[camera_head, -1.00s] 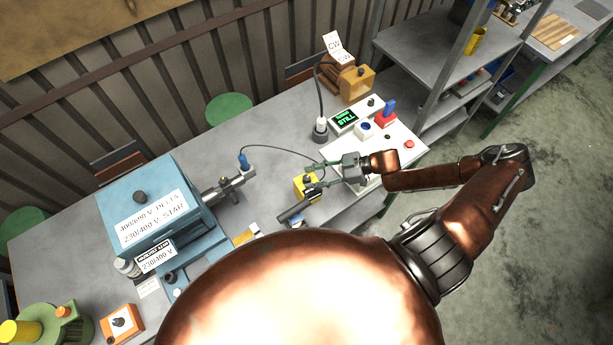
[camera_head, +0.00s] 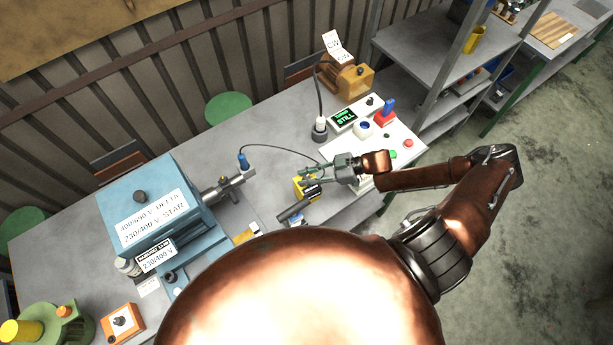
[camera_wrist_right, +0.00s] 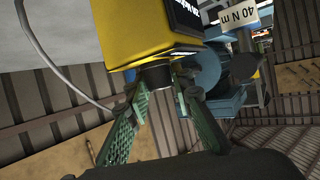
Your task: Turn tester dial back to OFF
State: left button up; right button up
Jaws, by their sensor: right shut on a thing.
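The yellow tester (camera_head: 300,187) with a black label stands on the bench left of my right gripper in the head view. In the right wrist view the tester (camera_wrist_right: 150,30) fills the top middle, and its dark round dial (camera_wrist_right: 153,76) sticks out towards me. My right gripper (camera_head: 312,175) reaches it from the right. Its two green fingers (camera_wrist_right: 163,88) are shut on the dial, one on each side. The dial's marks and pointer are hidden, so its setting cannot be read. My left gripper is not in view.
A white panel (camera_head: 405,155) with buttons and a display reading STILL (camera_head: 344,119) lies behind my right wrist. A cable (camera_head: 283,149) runs behind the tester. A blue machine (camera_head: 165,200) stands to the left. A dark rod (camera_head: 292,211) lies close in front.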

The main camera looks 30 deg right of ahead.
grip_shut()
jog(key=shift+w+f+n+g+y+b, duration=0.1)
jog(key=shift+n+g+y+b, duration=0.2)
jog(key=shift+n+g+b, duration=0.6)
jog(key=n+g+y+b, duration=0.1)
jog(key=n+g+b, duration=0.2)
jog(key=g+b, duration=0.1)
jog(key=shift+f+n, duration=0.1)
jog(key=shift+n, duration=0.2)
jog(key=n+g+b, duration=0.2)
jog(key=g+b, duration=0.1)
jog(key=shift+n, duration=0.3)
jog(key=shift+n+g+h+b, duration=0.3)
jog(key=shift+n+g+b, duration=0.35)
jog(key=shift+g, duration=0.25)
jog(key=shift+r, duration=0.2)
